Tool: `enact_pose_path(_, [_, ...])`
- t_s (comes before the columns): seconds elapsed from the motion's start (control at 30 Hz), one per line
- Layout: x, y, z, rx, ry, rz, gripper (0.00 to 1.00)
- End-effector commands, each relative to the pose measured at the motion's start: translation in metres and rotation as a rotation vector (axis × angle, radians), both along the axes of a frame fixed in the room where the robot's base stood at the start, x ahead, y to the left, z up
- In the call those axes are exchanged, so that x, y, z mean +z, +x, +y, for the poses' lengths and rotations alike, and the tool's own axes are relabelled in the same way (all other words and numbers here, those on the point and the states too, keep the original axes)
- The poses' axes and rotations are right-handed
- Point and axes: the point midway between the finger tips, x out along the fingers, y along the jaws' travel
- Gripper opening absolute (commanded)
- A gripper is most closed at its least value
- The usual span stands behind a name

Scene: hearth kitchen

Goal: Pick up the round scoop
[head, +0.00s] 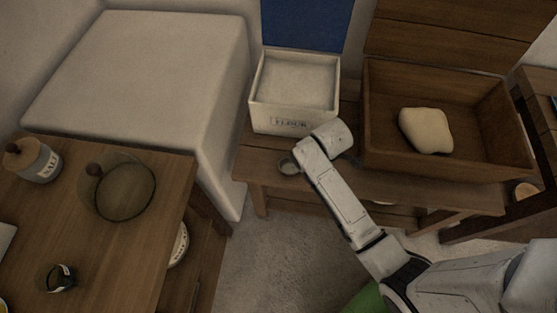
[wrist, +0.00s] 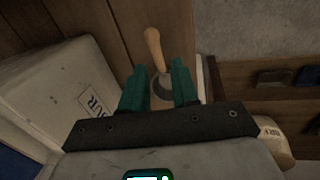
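The round scoop (wrist: 153,44) has a pale wooden handle and a dark round metal bowl, and lies on the wooden bench. In the wrist view its handle points away past my fingertips, and its bowl shows between my fingers. In the head view a small round grey piece, seemingly the scoop (head: 289,163), shows just left of my arm. My gripper (wrist: 158,68) is open, with green fingers on either side of the scoop. I cannot tell whether they touch it. In the head view my arm hides the fingers.
The white flour box (head: 292,120) stands on the bench (head: 262,174) right behind the scoop. A wooden trough (head: 385,160) with a pale dough lump (head: 426,130) is to the right. A table (head: 130,240) with a salt jar (head: 38,163) and glass bowl (head: 125,190) is at left.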

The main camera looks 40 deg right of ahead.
Motion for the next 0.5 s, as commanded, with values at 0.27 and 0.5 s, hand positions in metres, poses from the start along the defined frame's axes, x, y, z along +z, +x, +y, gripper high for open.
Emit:
enact_pose_path(0.27, [0.003,0.01,-0.007,0.055,-0.011,0.007,0.29])
enact_pose_path(0.5, [-0.033,0.014,-0.012,0.055,-0.01,0.008,0.29])
